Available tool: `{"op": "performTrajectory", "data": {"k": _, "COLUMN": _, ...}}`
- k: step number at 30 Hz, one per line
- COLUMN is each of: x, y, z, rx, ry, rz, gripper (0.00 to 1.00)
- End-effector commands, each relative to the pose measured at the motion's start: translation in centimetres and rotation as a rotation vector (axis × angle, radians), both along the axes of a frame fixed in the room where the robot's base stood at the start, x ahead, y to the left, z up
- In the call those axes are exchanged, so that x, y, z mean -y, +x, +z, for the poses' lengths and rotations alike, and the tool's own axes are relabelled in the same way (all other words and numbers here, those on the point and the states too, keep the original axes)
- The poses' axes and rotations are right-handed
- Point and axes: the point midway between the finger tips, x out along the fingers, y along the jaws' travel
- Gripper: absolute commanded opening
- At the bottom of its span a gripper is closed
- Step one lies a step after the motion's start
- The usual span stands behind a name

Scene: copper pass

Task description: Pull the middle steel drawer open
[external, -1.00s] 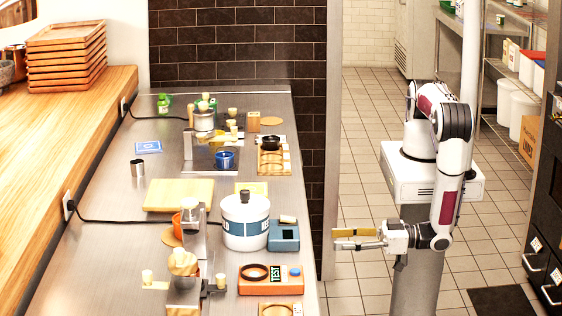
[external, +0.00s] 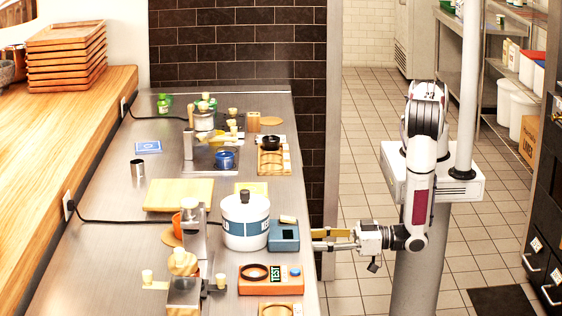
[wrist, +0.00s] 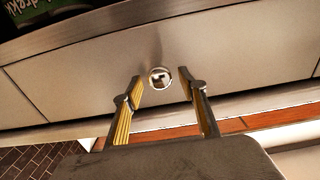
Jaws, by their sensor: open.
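In the wrist view a steel drawer front (wrist: 90,80) with seams at its left and right spans the picture. A round shiny knob (wrist: 160,77) is on it. The drawer looks closed. My gripper (wrist: 161,88) is open, with one finger left of the knob and one right of it, and the knob shows in the gap between the tips. I cannot tell whether the fingers reach past the knob. In the external view my gripper (external: 318,239) is at the right edge of the steel counter (external: 115,240); the drawer fronts are hidden there.
A blue-grey device (external: 284,237), a white pot (external: 244,225) and an orange tester (external: 270,281) stand on the counter close to the edge by my gripper. The tiled floor (external: 350,120) right of the counter has free room.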

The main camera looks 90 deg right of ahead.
Motion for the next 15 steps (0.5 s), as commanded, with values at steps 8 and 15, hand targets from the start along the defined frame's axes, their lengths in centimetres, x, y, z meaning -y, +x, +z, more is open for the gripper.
{"op": "performTrajectory", "data": {"k": 8, "x": 0.00, "y": 0.54, "z": 0.02, "rx": 0.000, "ry": 0.000, "rz": 0.001, "gripper": 0.42}}
{"op": "performTrajectory", "data": {"k": 15, "x": 0.00, "y": 0.52, "z": 0.02, "rx": 0.000, "ry": 0.000, "rz": 0.000, "gripper": 0.26}}
